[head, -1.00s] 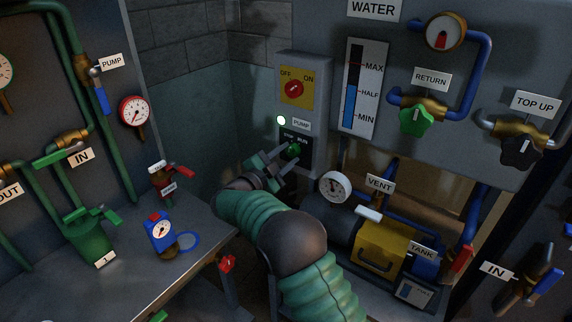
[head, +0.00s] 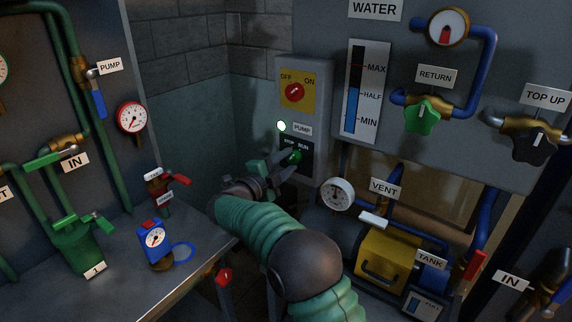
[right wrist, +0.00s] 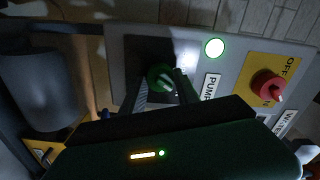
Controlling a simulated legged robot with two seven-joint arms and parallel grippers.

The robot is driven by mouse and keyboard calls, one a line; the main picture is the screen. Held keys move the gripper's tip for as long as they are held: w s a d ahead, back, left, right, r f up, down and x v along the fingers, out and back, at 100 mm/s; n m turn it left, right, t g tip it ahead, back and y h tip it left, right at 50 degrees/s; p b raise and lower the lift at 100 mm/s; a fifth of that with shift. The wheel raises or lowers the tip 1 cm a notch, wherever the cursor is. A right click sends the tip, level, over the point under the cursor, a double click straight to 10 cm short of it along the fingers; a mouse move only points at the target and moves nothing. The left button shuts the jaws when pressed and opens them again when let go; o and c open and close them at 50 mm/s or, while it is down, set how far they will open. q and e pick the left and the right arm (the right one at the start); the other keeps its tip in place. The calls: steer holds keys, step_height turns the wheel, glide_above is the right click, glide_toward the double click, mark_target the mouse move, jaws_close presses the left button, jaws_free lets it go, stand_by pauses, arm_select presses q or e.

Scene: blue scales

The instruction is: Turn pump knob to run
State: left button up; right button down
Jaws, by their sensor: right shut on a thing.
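The green pump knob (head: 294,157) is on the black STOP/RUN plate at the bottom of the grey control box (head: 315,95). In the right wrist view the knob (right wrist: 158,76) sits between the fingertips. My right gripper (head: 287,164) reaches up from below and is shut on the knob, which it partly hides. My left gripper is not in view.
A red OFF/ON switch (head: 294,92) on a yellow plate is above the lamp. The vent gauge (head: 337,194) and yellow tank unit (head: 390,255) are close right of my right arm. A bench (head: 190,275) with a blue gauge device (head: 154,240) is at left.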

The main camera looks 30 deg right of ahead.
steer(key=shift+f, duration=0.25)
steer(key=c, duration=1.3)
jaws_free()
steer(key=o, duration=0.4)
steer(key=shift+s+r, duration=0.1)
steer(key=v, duration=1.7)
steer(key=shift+p, duration=0.3)
